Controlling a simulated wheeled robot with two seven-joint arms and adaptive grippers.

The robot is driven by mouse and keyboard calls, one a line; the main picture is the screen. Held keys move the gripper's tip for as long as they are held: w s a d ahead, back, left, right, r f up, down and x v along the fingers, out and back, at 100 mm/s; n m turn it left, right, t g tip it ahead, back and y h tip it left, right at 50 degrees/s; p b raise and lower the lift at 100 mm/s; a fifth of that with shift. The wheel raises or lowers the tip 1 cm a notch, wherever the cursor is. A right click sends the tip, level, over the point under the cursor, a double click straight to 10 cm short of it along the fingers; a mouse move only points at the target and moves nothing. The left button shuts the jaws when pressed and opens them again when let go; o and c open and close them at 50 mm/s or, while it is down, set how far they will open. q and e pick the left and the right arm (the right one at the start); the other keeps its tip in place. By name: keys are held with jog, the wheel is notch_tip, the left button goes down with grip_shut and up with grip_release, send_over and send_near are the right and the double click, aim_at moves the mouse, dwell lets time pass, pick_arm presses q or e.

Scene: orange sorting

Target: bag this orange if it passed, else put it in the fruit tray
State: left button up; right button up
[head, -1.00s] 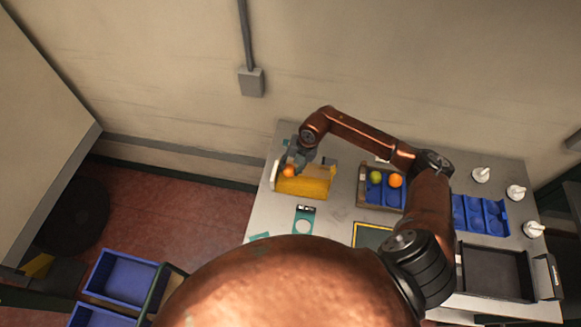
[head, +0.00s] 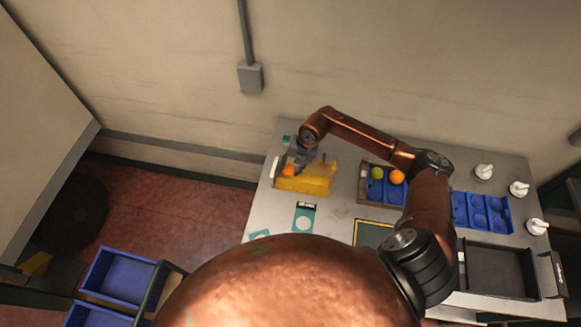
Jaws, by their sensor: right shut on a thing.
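An orange (head: 288,170) is in my right gripper (head: 292,163), which is shut on it. It is at the yellow bag (head: 308,182) at the left end of the table; the orange overlaps the bag's left part, and I cannot tell whether it is inside the opening or above it. The fruit tray (head: 380,199), with blue compartments and a brown rim, stands right of the bag and holds a green fruit (head: 376,173) and an orange fruit (head: 396,177). My left gripper is not in view.
A teal-and-black card (head: 304,218) with a pale disc lies in front of the bag. A blue compartment tray (head: 482,213), white bottles (head: 484,172) and a black tray (head: 498,271) are at the right. Blue crates (head: 120,277) stand below left. My arm hides part of the table.

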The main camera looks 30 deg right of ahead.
jog(key=shift+f+b, duration=0.65)
jog(key=shift+f, duration=0.35)
jog(key=shift+f, duration=0.1)
jog(key=o, duration=1.2)
jog(key=shift+o, duration=0.2)
jog(key=shift+r+p, duration=2.55)
jog(key=shift+r, duration=1.5)
